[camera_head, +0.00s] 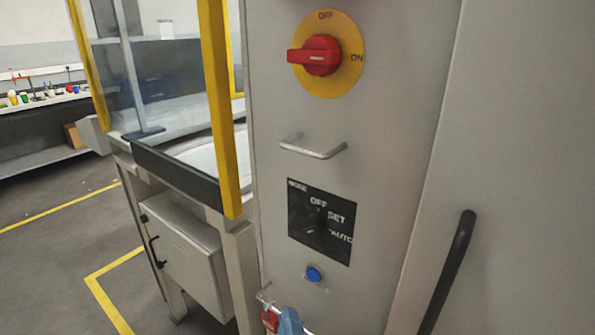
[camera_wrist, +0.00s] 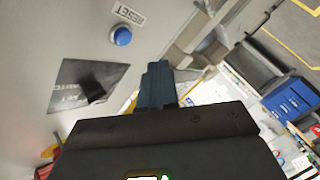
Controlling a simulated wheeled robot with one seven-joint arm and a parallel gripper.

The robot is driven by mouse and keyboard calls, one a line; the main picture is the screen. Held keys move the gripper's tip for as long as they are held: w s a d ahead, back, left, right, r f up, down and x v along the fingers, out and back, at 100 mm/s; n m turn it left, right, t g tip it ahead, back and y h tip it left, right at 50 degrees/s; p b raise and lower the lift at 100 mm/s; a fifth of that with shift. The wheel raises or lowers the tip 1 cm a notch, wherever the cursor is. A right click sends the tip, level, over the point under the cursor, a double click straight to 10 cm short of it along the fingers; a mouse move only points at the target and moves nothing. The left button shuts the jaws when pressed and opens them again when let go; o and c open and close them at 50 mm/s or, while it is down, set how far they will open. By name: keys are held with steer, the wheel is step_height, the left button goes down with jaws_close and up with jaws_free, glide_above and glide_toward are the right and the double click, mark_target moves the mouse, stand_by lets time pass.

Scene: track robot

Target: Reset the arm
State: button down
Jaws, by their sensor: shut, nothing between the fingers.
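My gripper (camera_wrist: 157,85) is shut and empty, its blue-grey fingers together in the wrist view. Its tip also shows at the bottom of the head view (camera_head: 290,318), below the blue button. The grey cabinet front (camera_head: 400,110) carries a blue round button (camera_head: 314,273), also in the wrist view (camera_wrist: 122,36) beside a label reading RESET (camera_wrist: 129,14). Above it is a black mode selector plate (camera_head: 320,222) marked OFF, SET and AUTO. The fingers look apart from the button.
A red rotary switch (camera_head: 315,55) on a yellow disc points left. A metal handle (camera_head: 313,148) sticks out below it. A red padlock (camera_head: 270,320) hangs near my gripper. A black handle (camera_head: 450,265) is at right. A yellow-framed glass enclosure (camera_head: 218,110) stands left.

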steer(key=s+d+f+m+g, duration=0.1)
steer(key=s+d+f+m, duration=0.1)
steer(key=s+d+f, duration=0.4)
steer(key=s+d+f+m+g, duration=0.1)
steer(key=s+d, duration=0.7)
steer(key=s, duration=0.2)
steer(key=s+d+r+m+h, duration=0.1)
steer(key=s+d+r+m, duration=0.3)
steer(key=s, duration=0.5)
steer(key=s+d+r+m+h, duration=0.1)
steer(key=s+d+r+m, duration=0.3)
steer(key=s, duration=0.5)
steer(key=shift+r, duration=0.75)
steer(key=shift+s+d, duration=0.1)
steer(key=shift+d, duration=0.05)
